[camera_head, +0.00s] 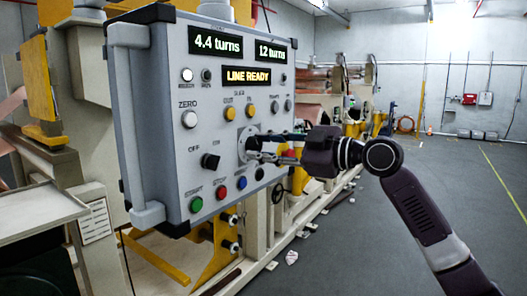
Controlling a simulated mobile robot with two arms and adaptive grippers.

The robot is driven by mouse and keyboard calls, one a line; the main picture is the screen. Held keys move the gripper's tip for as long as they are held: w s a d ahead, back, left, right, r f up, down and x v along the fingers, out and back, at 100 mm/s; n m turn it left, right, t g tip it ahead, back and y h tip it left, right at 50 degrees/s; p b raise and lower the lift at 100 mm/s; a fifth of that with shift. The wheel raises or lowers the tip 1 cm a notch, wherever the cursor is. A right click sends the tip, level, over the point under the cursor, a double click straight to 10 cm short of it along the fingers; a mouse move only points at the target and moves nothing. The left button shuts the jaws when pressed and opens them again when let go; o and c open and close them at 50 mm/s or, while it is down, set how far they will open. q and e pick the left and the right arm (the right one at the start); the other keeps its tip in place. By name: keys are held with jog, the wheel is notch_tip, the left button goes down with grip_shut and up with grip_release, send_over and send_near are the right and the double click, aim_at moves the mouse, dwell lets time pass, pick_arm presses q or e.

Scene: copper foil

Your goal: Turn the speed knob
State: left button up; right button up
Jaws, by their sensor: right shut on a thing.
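A grey control panel (170,85) fills the left middle of the head view, with lit displays reading "4.4 turns", "12 turns" and "LINE READY". My right gripper (256,148) reaches in from the right and is shut on a knob on the panel's right half. I take this to be the speed knob (251,143); the fingers cover most of it and its label cannot be read. My left gripper is not in view.
A black selector switch (210,161) sits left of the gripper. Green (196,205), red (221,193) and blue (241,183) buttons lie below. Yellow buttons (229,113) lie above. Machinery stands behind the panel; grey floor (440,180) is open at right.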

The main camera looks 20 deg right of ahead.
jog(key=n, duration=0.3)
jog(key=shift+h, duration=0.3)
jog(key=shift+r+n+b, duration=0.1)
jog(key=shift+n+b, duration=0.3)
jog(key=shift+n, duration=1.4)
jog(key=o, duration=1.2)
jog(key=shift+c, duration=0.2)
jog(key=f+v, duration=0.1)
jog(key=v, duration=1.1)
jog(key=shift+r, duration=0.4)
jog(key=shift+a, duration=0.15)
